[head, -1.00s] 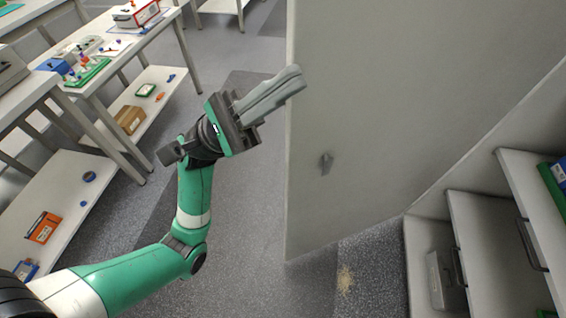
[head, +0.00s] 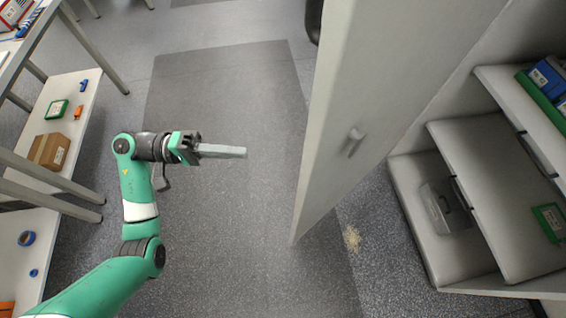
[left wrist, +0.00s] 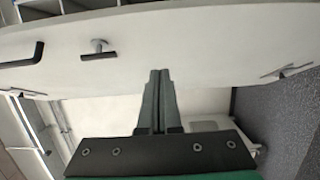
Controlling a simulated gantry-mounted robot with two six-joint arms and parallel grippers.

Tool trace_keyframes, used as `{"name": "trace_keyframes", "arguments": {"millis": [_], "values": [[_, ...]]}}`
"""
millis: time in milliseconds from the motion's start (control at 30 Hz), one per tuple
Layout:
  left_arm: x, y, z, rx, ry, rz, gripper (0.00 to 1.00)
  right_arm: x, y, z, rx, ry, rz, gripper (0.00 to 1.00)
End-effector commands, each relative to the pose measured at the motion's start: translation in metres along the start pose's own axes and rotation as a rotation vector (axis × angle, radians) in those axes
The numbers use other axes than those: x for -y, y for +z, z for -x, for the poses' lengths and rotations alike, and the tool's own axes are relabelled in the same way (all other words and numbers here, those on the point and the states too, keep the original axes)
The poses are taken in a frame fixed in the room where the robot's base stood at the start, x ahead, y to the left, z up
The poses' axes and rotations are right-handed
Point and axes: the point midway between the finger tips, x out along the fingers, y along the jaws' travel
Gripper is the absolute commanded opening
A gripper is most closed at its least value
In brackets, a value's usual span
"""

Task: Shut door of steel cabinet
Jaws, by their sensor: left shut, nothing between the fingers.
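The steel cabinet's door (head: 385,85) is a tall light grey panel in the head view. It stands open, swung out from the cabinet (head: 408,205). A small grey handle (head: 353,142) is on the door's visible face. My left gripper (head: 244,152) is left of the door's free edge, over the floor, apart from the door in the picture. Its fingers are shut and empty, pointing right. In the left wrist view the closed fingers (left wrist: 159,75) point at a pale panel (left wrist: 215,45) with a T-shaped handle (left wrist: 98,48). My right gripper is out of view.
Cabinet shelves (head: 455,150) on the right hold a grey case (head: 445,208) and blue and green boxes (head: 548,78). White tables with lower shelves (head: 75,95) stand on the left, with a cardboard box (head: 48,151). Floor between the tables and the door is clear.

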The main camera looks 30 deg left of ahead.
Motion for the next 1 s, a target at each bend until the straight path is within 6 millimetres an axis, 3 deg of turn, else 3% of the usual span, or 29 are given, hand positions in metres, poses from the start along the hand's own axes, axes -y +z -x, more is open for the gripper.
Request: {"name": "trace_keyframes", "arguments": {"millis": [267, 700, 1000], "values": [[0.000, 0.001, -0.015, 0.005, -0.002, -0.004, 0.00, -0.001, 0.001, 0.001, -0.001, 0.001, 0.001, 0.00], [0.001, 0.003, -0.105, 0.007, 0.000, -0.004, 0.00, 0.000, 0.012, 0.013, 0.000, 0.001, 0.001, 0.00], [-0.001, 0.028, -0.128, 0.002, -0.001, -0.003, 0.00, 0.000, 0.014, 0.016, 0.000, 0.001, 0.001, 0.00]]}}
